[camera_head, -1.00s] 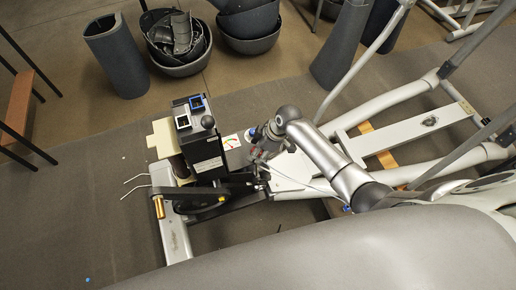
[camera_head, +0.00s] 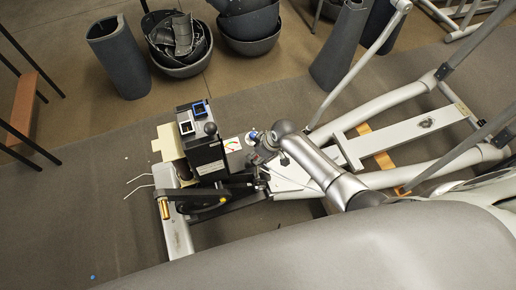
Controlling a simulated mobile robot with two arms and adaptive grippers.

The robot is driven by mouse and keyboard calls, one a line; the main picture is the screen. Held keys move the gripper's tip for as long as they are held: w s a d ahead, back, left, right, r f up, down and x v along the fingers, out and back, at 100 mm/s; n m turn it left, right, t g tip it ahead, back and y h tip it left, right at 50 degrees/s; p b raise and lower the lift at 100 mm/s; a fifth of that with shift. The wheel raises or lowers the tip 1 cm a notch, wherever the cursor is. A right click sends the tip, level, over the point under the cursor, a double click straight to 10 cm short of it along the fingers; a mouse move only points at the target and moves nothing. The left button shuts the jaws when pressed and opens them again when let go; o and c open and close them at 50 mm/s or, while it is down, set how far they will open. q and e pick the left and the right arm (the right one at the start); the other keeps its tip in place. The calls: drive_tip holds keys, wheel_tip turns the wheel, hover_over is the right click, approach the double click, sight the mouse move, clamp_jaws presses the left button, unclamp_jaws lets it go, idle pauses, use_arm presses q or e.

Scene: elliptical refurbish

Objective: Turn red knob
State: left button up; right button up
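No red knob can be made out; the area around my gripper is small and partly hidden by my arm. A black box unit (camera_head: 208,155) stands on the front end of the elliptical machine, with a round dark knob (camera_head: 210,128) on top. A white label with a coloured gauge (camera_head: 232,144) lies beside the box. My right arm comes in from the right, and its gripper (camera_head: 257,157) is low over the machine's frame, just right of the box and label. Its fingers are too small and covered to tell open from shut. My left gripper is not in view.
The elliptical's white rails (camera_head: 398,135) and grey poles run to the right of my arm. Dark bowls (camera_head: 179,45) and grey curved sheets (camera_head: 119,58) stand on the floor at the back. An orange-brown bench (camera_head: 22,107) is at the left edge. Floor left of the machine is mostly clear.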

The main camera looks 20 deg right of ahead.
drive_tip(key=shift+s+a+r+m+h+p, duration=0.1)
drive_tip(key=shift+m+h+p, duration=0.1)
drive_tip(key=shift+m+p, duration=0.35)
drive_tip(key=shift+r+m+h+p, duration=0.1)
drive_tip(key=shift+m+h+p, duration=0.15)
drive_tip(key=shift+m, duration=0.4)
drive_tip(key=shift+f+m+t+h+p, duration=0.15)
drive_tip(key=shift+m+t+h+p, duration=0.2)
drive_tip(key=shift+m+p, duration=0.35)
drive_tip(key=o, duration=1)
drive_tip(key=v, duration=1.2)
drive_tip(key=shift+f, duration=0.1)
